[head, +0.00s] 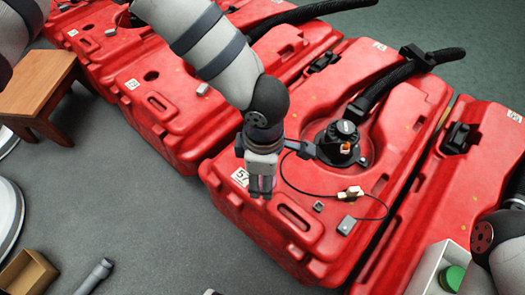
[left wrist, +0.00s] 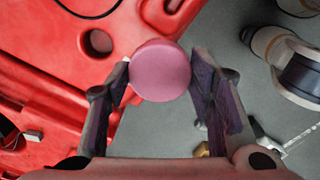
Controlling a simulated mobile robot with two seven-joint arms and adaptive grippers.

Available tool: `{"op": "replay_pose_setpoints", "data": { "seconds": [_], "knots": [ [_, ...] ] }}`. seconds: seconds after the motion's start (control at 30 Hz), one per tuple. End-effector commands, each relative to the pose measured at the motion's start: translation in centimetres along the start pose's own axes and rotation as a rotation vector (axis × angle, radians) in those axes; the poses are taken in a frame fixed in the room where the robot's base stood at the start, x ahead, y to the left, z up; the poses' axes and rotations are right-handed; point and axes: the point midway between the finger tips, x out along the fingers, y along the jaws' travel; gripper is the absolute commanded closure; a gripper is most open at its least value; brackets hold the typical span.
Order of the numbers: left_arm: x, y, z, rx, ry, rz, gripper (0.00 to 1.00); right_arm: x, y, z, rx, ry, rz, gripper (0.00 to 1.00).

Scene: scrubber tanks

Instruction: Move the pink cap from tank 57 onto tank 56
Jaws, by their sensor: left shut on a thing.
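The pink cap (left wrist: 160,70) is between the fingers of my left gripper, seen close up in the left wrist view. My left gripper (head: 262,188) is shut on it and hangs by the front left corner of a red tank (head: 300,225) whose label appears to read 57. The cap cannot be made out in the head view. This tank also shows as the red surface in the left wrist view (left wrist: 60,75). A neighbouring red tank (head: 180,115) to the left has a dark round hole and a label too small to read surely. My right gripper is not in view.
A black fitting (head: 338,142) with a thick hose stands on the tank marked 57. A thin cable and small parts lie on its top. A wooden stool (head: 38,85) stands at left. A pale bin (head: 428,268) with a green item is at lower right. Grey floor lies in front.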

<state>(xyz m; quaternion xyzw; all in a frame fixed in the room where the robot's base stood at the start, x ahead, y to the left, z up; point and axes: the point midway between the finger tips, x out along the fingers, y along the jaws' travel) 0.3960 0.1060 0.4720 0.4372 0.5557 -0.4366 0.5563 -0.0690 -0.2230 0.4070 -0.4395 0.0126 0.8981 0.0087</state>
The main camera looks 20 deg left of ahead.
Motion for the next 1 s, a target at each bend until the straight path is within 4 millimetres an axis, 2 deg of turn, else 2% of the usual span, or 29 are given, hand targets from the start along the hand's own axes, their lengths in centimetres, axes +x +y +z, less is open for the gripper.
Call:
{"op": "replay_pose_setpoints", "data": {
  "seconds": [0.1, 0.23, 1.0],
  "knots": [
    [-0.9, -1.7, 0.2, 0.001, 0.000, 0.001, 0.71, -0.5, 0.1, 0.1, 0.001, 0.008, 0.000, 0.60],
    [-1.1, -2.5, 0.2, -0.002, 0.000, 0.000, 0.71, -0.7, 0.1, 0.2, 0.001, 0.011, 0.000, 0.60],
    [-2.5, -2.5, 0.2, -0.002, 0.000, 0.000, 0.71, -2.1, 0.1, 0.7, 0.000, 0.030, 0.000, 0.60]
  ]
}}
